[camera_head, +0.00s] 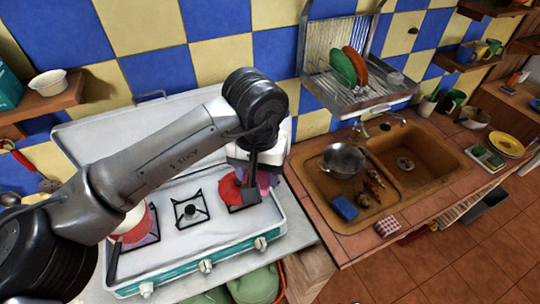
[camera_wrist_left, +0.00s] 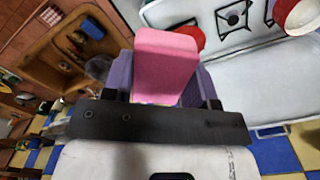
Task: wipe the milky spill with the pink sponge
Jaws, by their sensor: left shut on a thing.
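My left gripper (camera_head: 262,180) is over the right part of the white stove, near its right burner. In the left wrist view, its purple fingers are shut on the pink sponge (camera_wrist_left: 166,62), which sticks out between them. In the head view the arm and gripper mostly hide the sponge. I cannot make out the milky spill on the pale stove (camera_head: 180,247) or the counter. My right gripper is not in view.
A red item (camera_head: 230,190) lies at the right burner, beside the gripper. A red-and-white pot (camera_head: 132,222) sits on the left burner. The sink to the right holds a metal pan (camera_head: 343,160) and a blue sponge (camera_head: 343,207).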

